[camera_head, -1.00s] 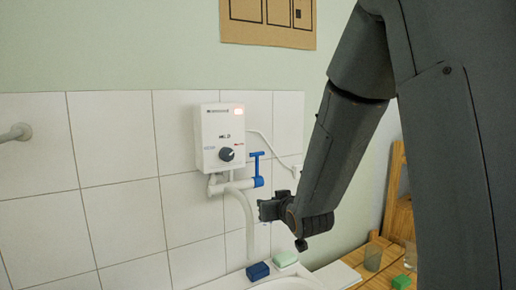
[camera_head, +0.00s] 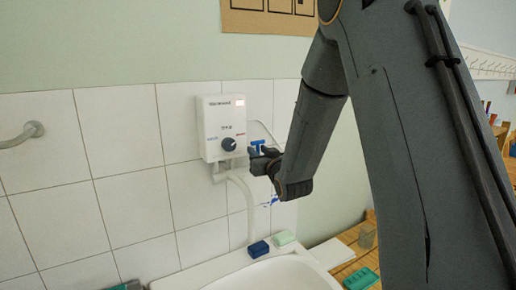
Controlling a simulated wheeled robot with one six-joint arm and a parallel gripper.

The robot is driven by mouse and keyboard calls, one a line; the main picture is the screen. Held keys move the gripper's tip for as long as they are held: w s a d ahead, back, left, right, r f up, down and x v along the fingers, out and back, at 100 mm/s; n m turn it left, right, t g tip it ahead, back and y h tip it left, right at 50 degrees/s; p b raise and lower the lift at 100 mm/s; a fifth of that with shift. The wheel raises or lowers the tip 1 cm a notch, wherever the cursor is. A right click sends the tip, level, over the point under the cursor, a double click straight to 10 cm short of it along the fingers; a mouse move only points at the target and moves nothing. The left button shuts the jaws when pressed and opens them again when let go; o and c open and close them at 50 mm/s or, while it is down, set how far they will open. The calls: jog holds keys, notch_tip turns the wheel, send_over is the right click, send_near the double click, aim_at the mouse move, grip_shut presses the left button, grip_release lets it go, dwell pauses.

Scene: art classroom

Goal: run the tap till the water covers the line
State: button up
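A white water heater box (camera_head: 221,127) with a dark round knob (camera_head: 229,144) hangs on the tiled wall. A white pipe (camera_head: 247,203) runs down from the heater towards the white basin (camera_head: 215,280). Only part of the basin shows. I see no running water and no line.
A dark blue block (camera_head: 258,249) and a pale green bar (camera_head: 284,238) lie on the basin's back rim. A rail end (camera_head: 37,129) sticks out at left.

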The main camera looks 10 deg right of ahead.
jog(key=shift+w, duration=0.35)
jog(key=shift+c, duration=0.2)
grip_shut()
